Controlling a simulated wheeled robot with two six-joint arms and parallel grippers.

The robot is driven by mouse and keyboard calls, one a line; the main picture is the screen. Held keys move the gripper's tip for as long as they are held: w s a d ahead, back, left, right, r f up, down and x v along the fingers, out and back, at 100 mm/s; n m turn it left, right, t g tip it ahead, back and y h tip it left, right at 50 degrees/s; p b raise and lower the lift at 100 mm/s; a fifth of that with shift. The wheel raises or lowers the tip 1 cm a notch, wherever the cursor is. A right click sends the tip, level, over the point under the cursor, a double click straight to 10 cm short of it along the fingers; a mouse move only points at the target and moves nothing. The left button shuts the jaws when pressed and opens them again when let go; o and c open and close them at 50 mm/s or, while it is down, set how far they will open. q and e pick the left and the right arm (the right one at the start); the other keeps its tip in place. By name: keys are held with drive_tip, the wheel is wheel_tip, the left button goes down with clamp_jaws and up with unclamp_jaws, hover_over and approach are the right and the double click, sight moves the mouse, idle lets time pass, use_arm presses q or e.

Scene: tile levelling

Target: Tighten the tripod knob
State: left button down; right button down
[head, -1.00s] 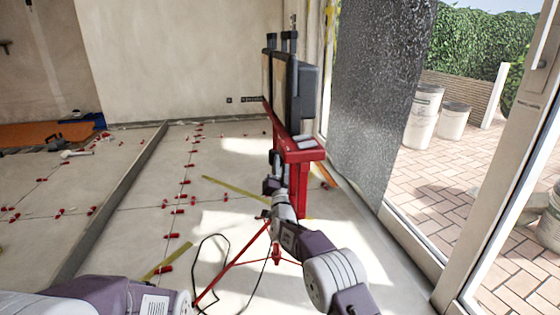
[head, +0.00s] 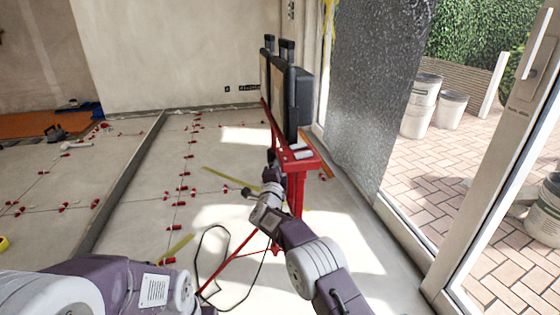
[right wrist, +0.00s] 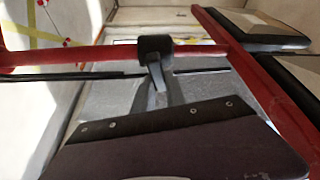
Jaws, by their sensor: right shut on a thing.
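A red tripod stand (head: 297,190) holds a black work lamp (head: 300,100) in front of the glass door. In the right wrist view, a black knob (right wrist: 155,44) sits on a red tube (right wrist: 90,56) of the stand. My right gripper (right wrist: 157,75) is shut on this knob, and its fingers hide part of it. In the head view, my right gripper (head: 270,178) is at the stand below the lamp; the knob cannot be made out clearly there. My left arm comes in at the lower left, but its gripper is not in view.
A black cable (head: 205,262) lies looped on the floor by the stand's legs. Red levelling clips (head: 183,188) dot the tiled floor to the left. A grey speckled panel (head: 372,90) and the door frame (head: 410,250) stand close on the right.

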drive_tip(key=shift+f+m+g+p, duration=0.1)
drive_tip(key=shift+m+g+p, duration=0.5)
drive_tip(key=shift+m, duration=0.6)
drive_tip(key=c, duration=1.4)
unclamp_jaws()
drive_tip(key=shift+o, duration=0.2)
drive_tip(key=shift+s, duration=0.1)
drive_tip(key=b+v, duration=0.4)
drive_tip(key=v, duration=0.5)
drive_tip(key=shift+b, duration=0.35)
